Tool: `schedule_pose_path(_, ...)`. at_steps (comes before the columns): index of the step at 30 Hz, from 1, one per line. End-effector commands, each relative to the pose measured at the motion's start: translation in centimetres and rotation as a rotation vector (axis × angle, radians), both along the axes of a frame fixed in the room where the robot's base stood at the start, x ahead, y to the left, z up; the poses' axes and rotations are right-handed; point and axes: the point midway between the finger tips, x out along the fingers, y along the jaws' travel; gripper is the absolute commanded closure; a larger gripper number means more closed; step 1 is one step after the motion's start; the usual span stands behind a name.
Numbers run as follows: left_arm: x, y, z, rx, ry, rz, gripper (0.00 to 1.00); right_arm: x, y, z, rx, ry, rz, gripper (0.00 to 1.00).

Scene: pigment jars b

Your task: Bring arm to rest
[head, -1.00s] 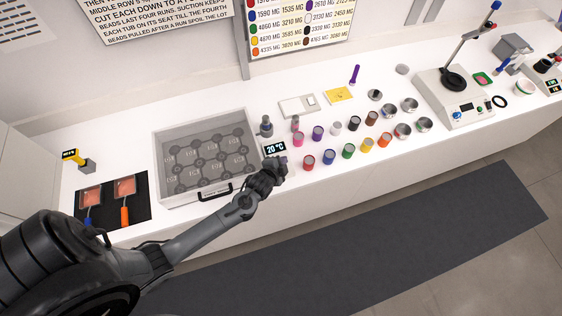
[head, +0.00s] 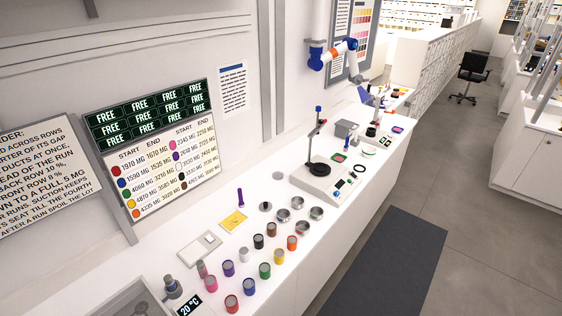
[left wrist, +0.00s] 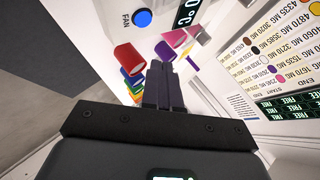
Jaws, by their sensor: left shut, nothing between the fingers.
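My left gripper (left wrist: 163,88) shows in the left wrist view with its two fingers together and nothing between them. Beyond its fingertips stand coloured pigment jars, among them a red jar (left wrist: 128,56) and a purple jar (left wrist: 165,50). Whether the fingers touch any jar is not clear; they appear apart. In the head view neither arm nor gripper is in sight. There the jars stand in loose rows on the white counter, with a red jar (head: 231,302), a green jar (head: 265,270) and an orange jar (head: 292,243).
A clear-lidded box (head: 135,302) and a 20 °C display (head: 189,304) are at the counter's near end. Metal cups (head: 298,202) and a stirrer stand (head: 322,175) are farther along. A wall board (head: 160,160) reads FREE. A dark mat (head: 385,265) lies on the floor.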

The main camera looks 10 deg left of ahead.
Motion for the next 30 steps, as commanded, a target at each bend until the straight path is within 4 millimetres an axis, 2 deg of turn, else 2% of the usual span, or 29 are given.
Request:
schedule_pose_path(1,-1.4,-0.1,-1.1,-0.003,0.024,0.0,1.0,0.0,0.0,0.0,-0.001,0.0,0.001,0.57)
schedule_pose_path(3,-3.5,-0.6,-1.8,-0.012,0.044,-0.002,1.0,0.0,-0.1,0.1,-0.003,0.001,0.001,0.57)
schedule_pose_path(8,-7.9,-3.8,0.8,-0.104,0.079,-0.026,1.0,0.0,-0.2,0.2,-0.008,0.0,0.005,0.57)
schedule_pose_path(11,-10.7,-6.1,3.7,-0.222,0.143,0.0,1.0,0.0,-0.2,0.3,-0.01,0.001,0.006,0.57)
schedule_pose_path(15,-14.8,-8.8,8.9,-0.397,0.257,0.083,1.0,0.0,-0.2,0.3,-0.01,0.001,0.006,0.57)
schedule_pose_path(18,-17.2,-10.0,12.7,-0.49,0.333,0.163,1.0,0.0,-0.2,0.3,-0.01,0.001,0.006,0.57)
schedule_pose_path(21,-18.8,-10.4,15.5,-0.549,0.386,0.245,1.0,0.0,-0.2,0.3,-0.008,0.001,0.006,0.57)
schedule_pose_path(24,-20.3,-10.5,16.6,-0.582,0.441,0.327,1.0,0.0,-0.1,0.3,-0.007,0.0,0.004,0.57)
schedule_pose_path(27,-21.6,-10.4,16.2,-0.596,0.495,0.404,1.0,0.0,-0.1,0.3,-0.004,0.0,0.003,0.57)
schedule_pose_path(30,-21.9,-10.4,16.1,-0.601,0.505,0.423,1.0,0.0,-0.1,0.4,-0.003,0.001,0.002,0.57)
